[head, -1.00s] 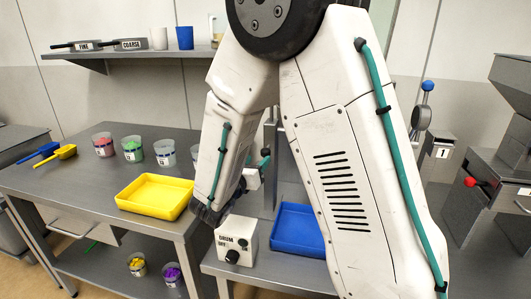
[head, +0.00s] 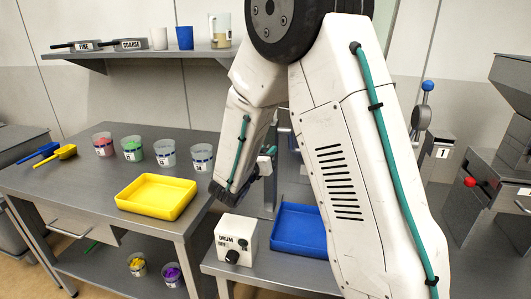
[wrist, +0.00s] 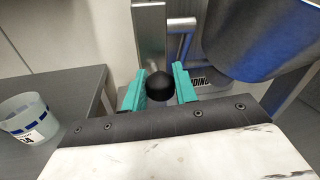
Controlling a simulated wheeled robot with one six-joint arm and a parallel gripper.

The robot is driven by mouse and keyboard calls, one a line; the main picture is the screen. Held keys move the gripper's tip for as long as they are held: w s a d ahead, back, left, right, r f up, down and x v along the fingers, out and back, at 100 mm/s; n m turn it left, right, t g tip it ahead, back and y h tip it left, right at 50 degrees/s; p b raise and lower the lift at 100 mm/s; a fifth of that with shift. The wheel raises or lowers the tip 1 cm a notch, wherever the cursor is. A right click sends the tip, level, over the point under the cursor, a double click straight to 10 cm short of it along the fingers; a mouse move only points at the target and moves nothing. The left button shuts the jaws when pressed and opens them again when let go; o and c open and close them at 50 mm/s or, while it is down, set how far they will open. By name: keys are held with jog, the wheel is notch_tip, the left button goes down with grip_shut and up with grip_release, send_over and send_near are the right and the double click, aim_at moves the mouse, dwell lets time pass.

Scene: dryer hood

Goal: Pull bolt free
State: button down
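A round black knob (wrist: 160,84), which looks like the bolt's handle, is in the middle of the wrist view, in front of a grey metal post (wrist: 150,36). My gripper (wrist: 159,78) has its two teal fingers on either side of the knob. The fingers stand apart, and I see no clear grip on the knob. A metal bar (wrist: 181,32) and a dark drum (wrist: 258,38) are beyond it. In the head view my gripper (head: 267,160) is by the machine post, left of my upper arm. The knob cannot be made out there.
A white drum switch box (head: 236,240) and a blue tray (head: 296,228) sit below my gripper. A yellow tray (head: 157,196) and several cups are on the left table (head: 75,185). A shelf (head: 130,54) is above.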

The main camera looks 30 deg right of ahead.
jog(key=shift+s+v, duration=0.25)
jog(key=shift+v, duration=1.4)
jog(key=c, duration=1.1)
grip_release()
jog(key=shift+c, duration=0.2)
jog(key=shift+d, duration=0.1)
jog(key=shift+s, duration=0.1)
jog(key=v, duration=0.7)
jog(key=shift+s+a, duration=0.2)
jog(key=shift+a, duration=0.1)
